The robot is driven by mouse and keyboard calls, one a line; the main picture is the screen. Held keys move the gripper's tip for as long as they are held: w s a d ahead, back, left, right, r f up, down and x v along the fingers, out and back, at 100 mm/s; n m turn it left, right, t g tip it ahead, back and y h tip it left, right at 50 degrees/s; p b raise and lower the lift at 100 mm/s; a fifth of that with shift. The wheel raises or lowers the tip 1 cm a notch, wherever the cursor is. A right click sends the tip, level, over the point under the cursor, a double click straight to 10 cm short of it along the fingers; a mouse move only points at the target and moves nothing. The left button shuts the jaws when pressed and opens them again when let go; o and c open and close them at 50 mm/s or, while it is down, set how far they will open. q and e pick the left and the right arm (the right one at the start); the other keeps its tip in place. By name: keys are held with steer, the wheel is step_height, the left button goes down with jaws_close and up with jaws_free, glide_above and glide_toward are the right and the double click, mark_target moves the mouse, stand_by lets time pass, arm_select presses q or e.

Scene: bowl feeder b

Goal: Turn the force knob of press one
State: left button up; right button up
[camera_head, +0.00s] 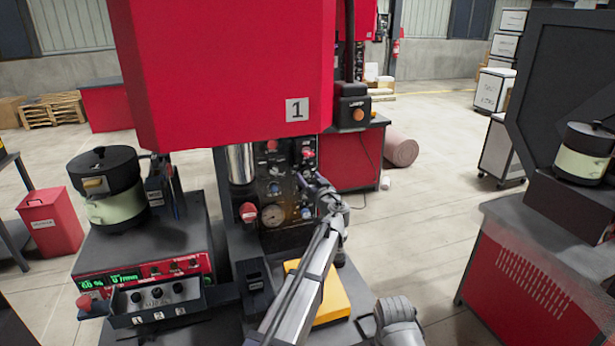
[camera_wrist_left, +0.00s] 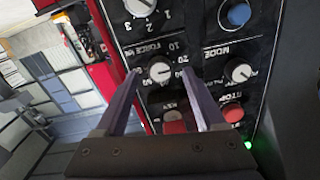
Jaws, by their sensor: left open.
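Press one (camera_head: 235,70) is the big red machine marked 1 in the head view. Its black control panel (camera_head: 272,190) stands below the red housing, with knobs, buttons and a gauge. My left gripper (camera_head: 306,176) is at the right side of this panel. In the left wrist view, the force knob (camera_wrist_left: 160,71) is a round white-grey dial with a printed number scale and a force label above it. My left gripper (camera_wrist_left: 161,78) is open, its two fingertips to the left and right of the knob. I cannot tell whether they touch it. My right gripper is out of view.
In the wrist view, another dial (camera_wrist_left: 140,6) is above, a mode knob (camera_wrist_left: 238,70) and blue button (camera_wrist_left: 238,14) to the right, and red controls (camera_wrist_left: 232,113) below. In the head view, a bowl feeder (camera_head: 107,190) stands left and a yellow block (camera_head: 335,300) lies below my arm.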

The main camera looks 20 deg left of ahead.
arm_select(q)
steer(key=shift+x, duration=1.1)
jaws_close()
